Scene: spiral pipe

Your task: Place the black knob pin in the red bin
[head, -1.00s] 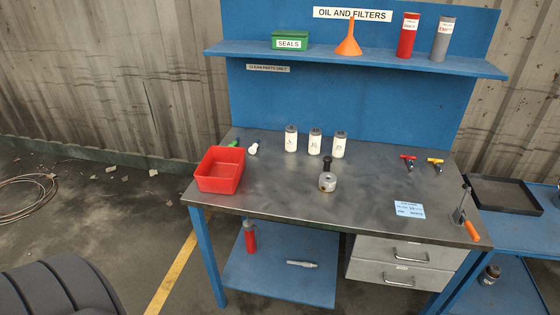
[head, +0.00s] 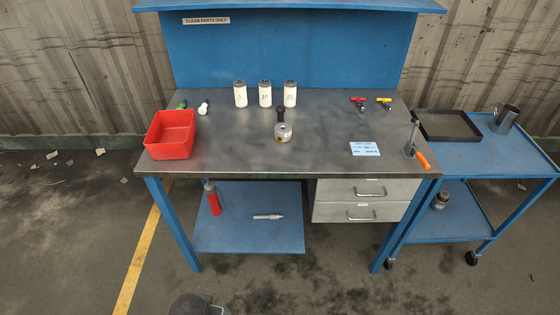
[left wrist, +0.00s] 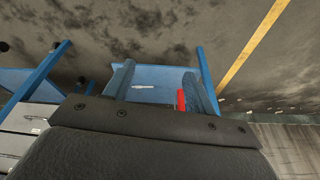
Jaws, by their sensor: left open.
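The black knob pin (head: 281,113) stands on the metal workbench top, directly behind a round silver metal part (head: 282,133); I cannot tell whether the two touch. The open red bin (head: 171,136) sits at the left end of the bench and looks empty. My left gripper (left wrist: 160,82) is open and empty in the left wrist view, with its two fingers apart above the floor and the lower blue shelf. In the head view only a dark rounded piece, probably of my left arm, shows at the bottom edge. My right gripper is not in view.
Three white canisters (head: 265,93) stand behind the pin. Red-handled (head: 359,101) and yellow-handled (head: 385,101) tools lie at the back right. A blue cart (head: 487,148) stands beside the bench.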

